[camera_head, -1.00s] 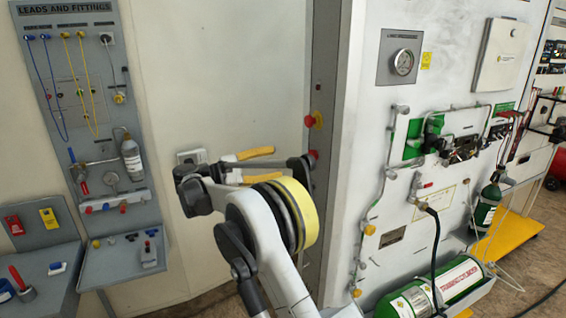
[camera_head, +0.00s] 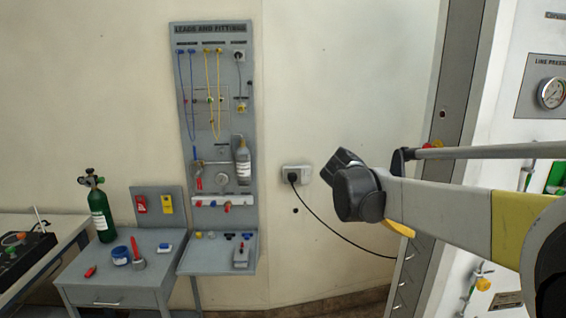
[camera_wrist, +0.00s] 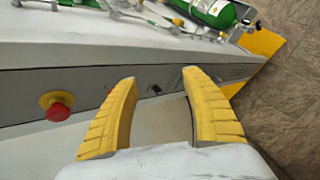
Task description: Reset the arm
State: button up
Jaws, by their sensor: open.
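My gripper (camera_wrist: 160,78) shows in the wrist view with its two ribbed yellow fingers spread apart. Nothing is between them. It hangs in front of the trainer's grey side panel (camera_wrist: 230,73), which carries a red knob on a yellow base (camera_wrist: 56,106). In the head view my arm reaches in from the right edge, roughly level, in front of the trainer's edge. Most of my gripper is hidden there behind the dark arm joint; a bit of yellow (camera_head: 400,228) shows below it.
A leads and fittings board (camera_head: 215,100) hangs on the wall. A black cable runs from a wall socket (camera_head: 297,175) beside my arm. A grey side table (camera_head: 120,275) holds a green cylinder (camera_head: 101,212) and small items. A pressure gauge (camera_head: 551,93) is at the right.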

jog(key=s+a+f+m+t+y+b, duration=0.1)
jog(key=s+a+f+m+y, duration=0.1)
jog(key=s, duration=0.6)
jog(key=s+a+f+m+t+y+b, duration=0.1)
jog(key=s+a+f+m+y, duration=0.2)
jog(key=s, duration=0.6)
jog(key=s+a+f+m+t+y+b, duration=0.1)
jog(key=s+a+f+m+t+y, duration=0.1)
jog(key=s+a+f+y, duration=0.3)
jog(key=s+a+f, duration=0.2)
jog(key=s+f, duration=0.1)
jog(key=f, duration=0.1)
jog(key=shift+s+a+f+m, duration=0.25)
jog(key=shift+s+m, duration=0.05)
jog(key=shift+m, duration=0.1)
